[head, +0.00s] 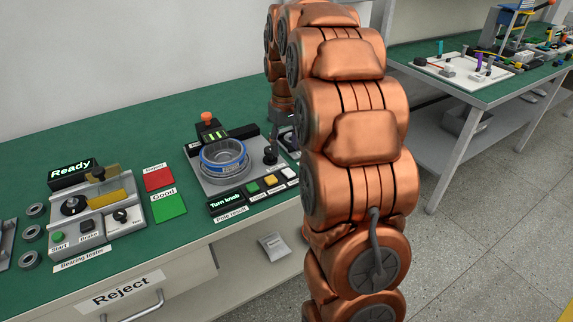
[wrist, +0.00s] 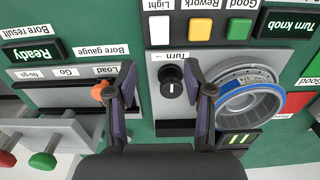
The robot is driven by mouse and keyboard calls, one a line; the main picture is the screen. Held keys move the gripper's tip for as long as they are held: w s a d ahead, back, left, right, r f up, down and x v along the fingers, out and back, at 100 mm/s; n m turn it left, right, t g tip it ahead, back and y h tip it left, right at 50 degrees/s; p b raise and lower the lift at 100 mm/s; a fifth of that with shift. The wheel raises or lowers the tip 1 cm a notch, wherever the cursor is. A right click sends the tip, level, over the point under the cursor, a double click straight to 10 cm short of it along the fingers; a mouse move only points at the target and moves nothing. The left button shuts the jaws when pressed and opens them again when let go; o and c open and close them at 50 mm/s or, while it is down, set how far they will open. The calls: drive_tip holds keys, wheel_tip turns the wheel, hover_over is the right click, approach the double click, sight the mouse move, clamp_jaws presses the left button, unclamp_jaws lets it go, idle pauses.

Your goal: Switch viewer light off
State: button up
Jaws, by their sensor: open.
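The viewer unit (head: 205,180) stands on the green bench, with a blue-rimmed metal ring part (head: 224,162) on it. The ring part also shows at the right of the wrist view (wrist: 248,100). The white button (wrist: 159,31) labelled "Light" is at the top of the wrist view, beyond the fingertips; in the head view it is the rightmost button (head: 289,173). I cannot tell whether the light is on. My gripper (wrist: 162,72) is open and empty, its fingers either side of the black "Turn" knob (wrist: 171,80) in the picture. In the head view my arm largely hides it.
Beside the white button are a yellow button (wrist: 200,28) and a green button (wrist: 239,29). The display (wrist: 288,25) reads "Turn knob". The bore gauge (wrist: 62,94), with an orange knob, lies at the left of the wrist view. The bearing tester (head: 98,213) is farther left in the head view.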

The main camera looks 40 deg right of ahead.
sight(286, 169)
wheel_tip(286, 169, down, 7)
drive_tip(key=shift+r, duration=0.1)
idle(0.3)
drive_tip(key=shift+c, duration=0.2)
clamp_jaws()
